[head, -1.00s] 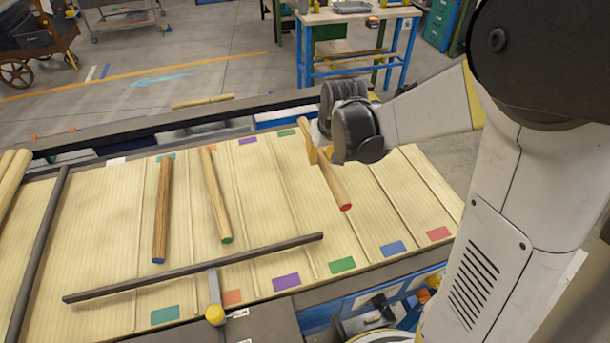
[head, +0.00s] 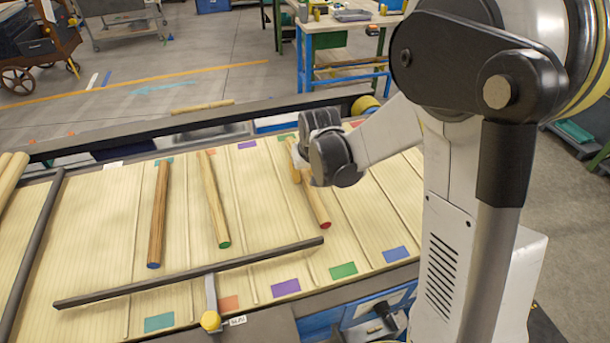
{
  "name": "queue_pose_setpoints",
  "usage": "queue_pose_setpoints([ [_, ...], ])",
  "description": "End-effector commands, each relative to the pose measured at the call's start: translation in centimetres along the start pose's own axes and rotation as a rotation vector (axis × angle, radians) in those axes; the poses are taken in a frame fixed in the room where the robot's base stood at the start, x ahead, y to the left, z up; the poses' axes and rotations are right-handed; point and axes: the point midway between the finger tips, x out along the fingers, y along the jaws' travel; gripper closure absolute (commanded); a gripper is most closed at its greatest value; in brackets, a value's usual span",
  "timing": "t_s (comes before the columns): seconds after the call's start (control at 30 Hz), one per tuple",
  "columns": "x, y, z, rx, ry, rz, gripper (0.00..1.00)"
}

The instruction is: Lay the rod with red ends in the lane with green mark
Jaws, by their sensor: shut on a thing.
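The rod with red ends (head: 315,207) is a light wooden rod, and its near red end shows. My gripper (head: 297,174) is shut on it, hiding part of the rod. The rod lies along the lane with green mark (head: 325,248), between its near green mark (head: 343,270) and its far green mark (head: 287,137). I cannot tell whether the rod touches the lane surface or hangs just above it.
A rod with a blue end (head: 158,215) and one with a green end (head: 214,200) lie in lanes to the left. A dark bar (head: 190,273) crosses the near left lanes. A purple-marked lane (head: 285,287) and a blue-marked lane (head: 395,253) flank the green one.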

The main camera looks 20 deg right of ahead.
Motion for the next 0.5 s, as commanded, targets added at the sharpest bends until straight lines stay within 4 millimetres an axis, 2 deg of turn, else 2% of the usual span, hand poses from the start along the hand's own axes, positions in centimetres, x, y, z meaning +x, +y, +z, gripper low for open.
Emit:
queue_pose_setpoints([
  [0.03,0.1,0.0,0.0,0.0,0.0,0.0,0.66],
  [0.07,0.1,0.0,0.0,0.0,0.0,0.0,0.57],
  [0.37,0.0,0.0,0.0,0.0,0.0,0.0,0.57],
  [0.5,-1.1,0.0,-0.2,0.0,0.0,0.0,0.57],
])
